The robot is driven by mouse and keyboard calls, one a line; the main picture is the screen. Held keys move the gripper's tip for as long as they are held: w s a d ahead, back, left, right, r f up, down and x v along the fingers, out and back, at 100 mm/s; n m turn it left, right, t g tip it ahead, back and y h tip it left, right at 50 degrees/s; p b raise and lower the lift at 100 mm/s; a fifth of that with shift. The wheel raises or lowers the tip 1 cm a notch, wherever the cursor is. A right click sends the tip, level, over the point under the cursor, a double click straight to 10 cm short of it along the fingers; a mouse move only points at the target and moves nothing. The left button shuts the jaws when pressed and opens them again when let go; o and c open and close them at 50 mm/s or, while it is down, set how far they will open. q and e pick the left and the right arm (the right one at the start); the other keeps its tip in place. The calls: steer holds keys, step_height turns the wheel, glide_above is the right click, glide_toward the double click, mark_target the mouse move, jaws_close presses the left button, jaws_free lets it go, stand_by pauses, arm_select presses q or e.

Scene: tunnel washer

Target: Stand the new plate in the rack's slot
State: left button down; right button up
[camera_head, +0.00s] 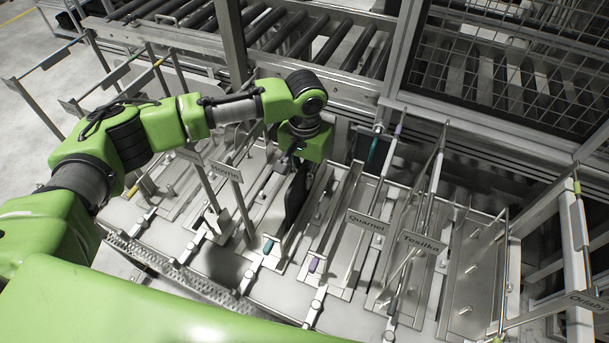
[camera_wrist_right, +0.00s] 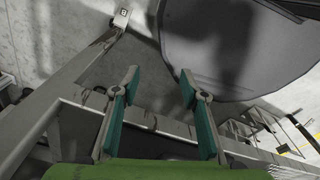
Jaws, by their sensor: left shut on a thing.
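My left gripper (camera_head: 299,160) reaches in from the left, points down and is shut on a dark, thin plate (camera_head: 297,198). The plate hangs roughly upright, nearly edge-on, over the metal rack (camera_head: 262,293). Its lower end is near a teal tab (camera_head: 268,246) and a purple tab (camera_head: 315,264) in the rack's bays. I cannot tell whether the plate touches the rack or is in a slot. The gripper and arm partly hide the bays behind. My right gripper (camera_wrist_right: 158,84) shows only in the right wrist view, with its teal fingers apart and nothing between them.
Labelled posts, including the signs Quarrel (camera_head: 366,222) and Tasilke (camera_head: 421,243), rise around the bays. A roller conveyor (camera_head: 330,40) and a mesh guard (camera_head: 500,75) stand behind. A large grey rounded surface (camera_wrist_right: 235,50) fills the upper right of the right wrist view.

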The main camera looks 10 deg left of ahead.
arm_select(q)
steer(key=c, duration=2.1)
jaws_free()
steer(key=shift+f, duration=0.1)
steer(key=shift+c, duration=0.2)
